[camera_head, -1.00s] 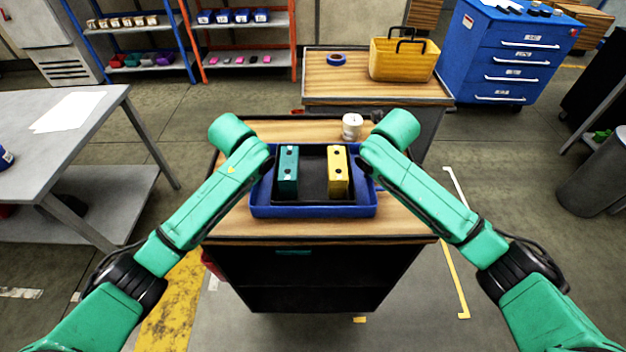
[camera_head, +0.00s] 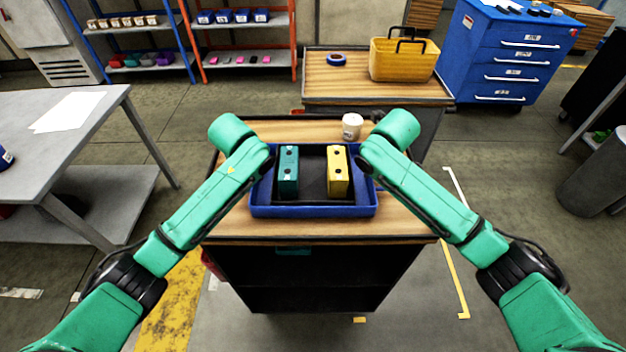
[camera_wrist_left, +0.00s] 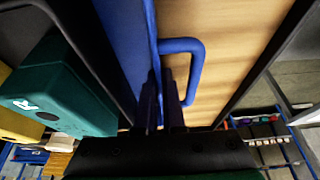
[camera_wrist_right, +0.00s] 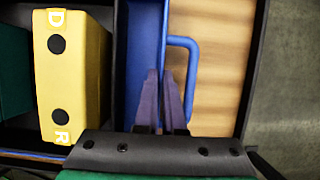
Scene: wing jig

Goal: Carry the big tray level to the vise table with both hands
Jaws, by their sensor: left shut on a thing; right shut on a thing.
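The big blue tray (camera_head: 313,211) is over the wooden top of a cart (camera_head: 330,229); I cannot tell whether it touches the top. It holds a black inner tray with a teal block (camera_head: 288,171) on the left and a yellow block (camera_head: 337,171) on the right, both upright. In the head view my arms hide both grips.
A white cup (camera_head: 352,126) stands behind the tray on the cart. A grey table (camera_head: 90,130) stands left, a blue drawer cabinet (camera_head: 510,55) back right.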

